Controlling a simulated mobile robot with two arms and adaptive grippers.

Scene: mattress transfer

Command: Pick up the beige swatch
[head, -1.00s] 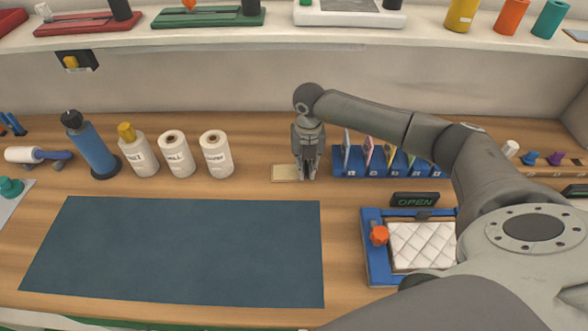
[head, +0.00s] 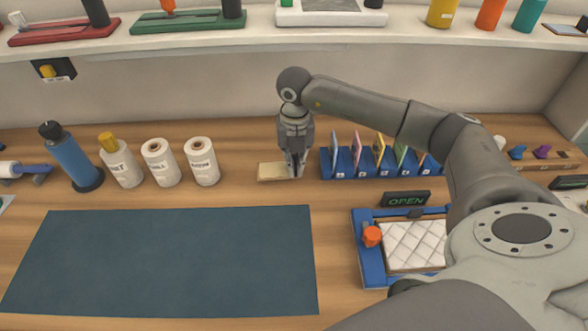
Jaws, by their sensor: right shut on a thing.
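The beige swatch (head: 270,171) is a small pale flat piece at the back of the wooden table, left of the blue rack. My right gripper (head: 297,173) points down over its right end and is shut on it. The fingers hide part of that end. I cannot tell clearly whether the swatch is clear of the table. My left gripper is not in view.
A blue rack (head: 346,167) with several coloured cards stands close right of the gripper. White rolls (head: 202,163) stand to the left. A dark blue mat (head: 170,260) lies in front. A blue frame (head: 369,265) holds a quilted white pad at right.

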